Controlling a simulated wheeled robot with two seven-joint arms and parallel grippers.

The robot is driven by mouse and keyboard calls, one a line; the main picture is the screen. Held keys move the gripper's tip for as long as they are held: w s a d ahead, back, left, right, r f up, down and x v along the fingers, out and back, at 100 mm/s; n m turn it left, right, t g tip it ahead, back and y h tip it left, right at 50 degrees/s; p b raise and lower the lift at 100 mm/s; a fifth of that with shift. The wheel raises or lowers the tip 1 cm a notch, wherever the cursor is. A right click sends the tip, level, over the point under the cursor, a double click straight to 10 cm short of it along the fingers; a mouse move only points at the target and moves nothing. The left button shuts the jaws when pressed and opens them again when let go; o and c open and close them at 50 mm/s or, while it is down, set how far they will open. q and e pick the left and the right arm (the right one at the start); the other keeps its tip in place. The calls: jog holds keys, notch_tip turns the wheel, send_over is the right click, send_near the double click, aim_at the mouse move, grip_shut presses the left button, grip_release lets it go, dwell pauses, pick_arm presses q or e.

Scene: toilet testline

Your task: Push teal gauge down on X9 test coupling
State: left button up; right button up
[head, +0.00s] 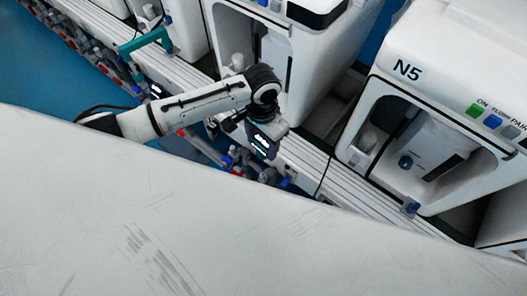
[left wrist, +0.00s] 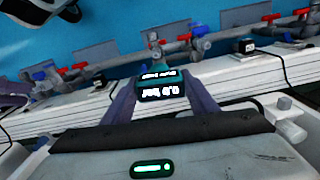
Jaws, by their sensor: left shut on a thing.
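My left gripper (head: 264,142) is at the end of the white arm in the head view, over the ribbed white rail. In the left wrist view, its two dark fingers (left wrist: 158,90) are shut on the gauge (left wrist: 158,92), a dark block with a lit white readout and a teal part behind it. The gauge's readout also shows in the head view (head: 262,145). I cannot tell whether the gauge touches a coupling below it; the fingers and gauge hide that spot. No X9 label is legible. My right gripper is not in view.
A white machine marked N5 (head: 420,70) stands at the right, with coloured buttons. Another white machine (head: 240,30) stands behind my gripper. Pipes with red and blue valves (left wrist: 205,42) run along the rail (left wrist: 240,75). A teal handle (head: 145,42) is at the upper left.

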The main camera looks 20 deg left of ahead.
aim_at(263, 157)
pick_arm(q)
jog(key=shift+m, duration=0.7)
jog(key=f, duration=0.1)
jog(key=s+f, duration=0.1)
jog(key=f, duration=0.2)
jog(key=shift+s+d+f, duration=0.15)
jog(key=shift+d+f, duration=0.1)
jog(key=shift+d, duration=0.1)
notch_tip(263, 157, down, 5)
jog(key=b, duration=0.6)
jog(key=shift+a, duration=0.1)
jog(key=shift+f+b, duration=0.35)
jog(key=shift+b, duration=0.2)
jog(key=shift+f+b, duration=0.2)
jog(key=shift+b, duration=0.1)
jog(key=shift+f, duration=0.15)
